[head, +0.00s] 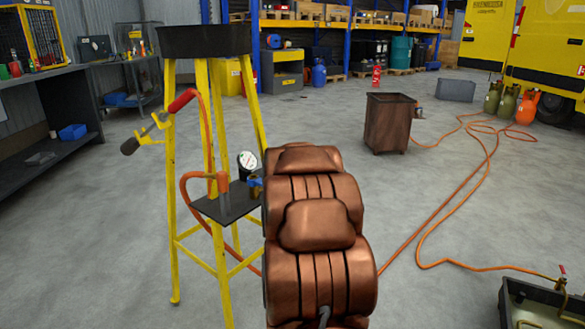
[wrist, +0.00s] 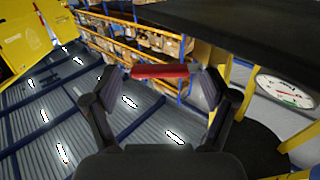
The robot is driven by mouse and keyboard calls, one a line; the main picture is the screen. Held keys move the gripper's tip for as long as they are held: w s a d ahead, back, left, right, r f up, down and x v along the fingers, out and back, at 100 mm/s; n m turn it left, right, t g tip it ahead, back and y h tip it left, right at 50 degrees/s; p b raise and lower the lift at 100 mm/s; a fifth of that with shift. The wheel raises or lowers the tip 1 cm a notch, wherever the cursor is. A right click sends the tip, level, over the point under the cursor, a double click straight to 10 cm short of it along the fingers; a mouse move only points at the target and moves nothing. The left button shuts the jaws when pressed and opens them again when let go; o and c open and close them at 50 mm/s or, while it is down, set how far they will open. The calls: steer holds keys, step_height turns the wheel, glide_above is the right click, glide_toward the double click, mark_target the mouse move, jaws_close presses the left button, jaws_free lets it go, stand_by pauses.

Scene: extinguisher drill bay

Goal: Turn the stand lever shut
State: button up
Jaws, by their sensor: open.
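The yellow stand (head: 203,110) with a black tray (head: 205,41) on top is left of centre in the head view. A small dark shelf (head: 226,203) on it carries a round white gauge (head: 247,160) and a blue fitting (head: 255,186). In the wrist view the gauge (wrist: 286,91) is at the right. A red bar (wrist: 160,71), seemingly the stand lever, spans between the fingertips of my open gripper (wrist: 153,80). I cannot tell whether the fingers touch it. In the head view my copper-coloured arm hides the gripper and that bar.
A rusty bin (head: 388,123) stands behind on the right. Orange hoses cross the floor toward gas cylinders (head: 528,107). A dark workbench (head: 70,115) is at left.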

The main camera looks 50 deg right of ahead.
steer(key=shift+a, duration=0.1)
steer(key=v, duration=0.7)
steer(key=shift+s, duration=0.15)
steer(key=shift+a, duration=0.1)
steer(key=shift+c, duration=0.4)
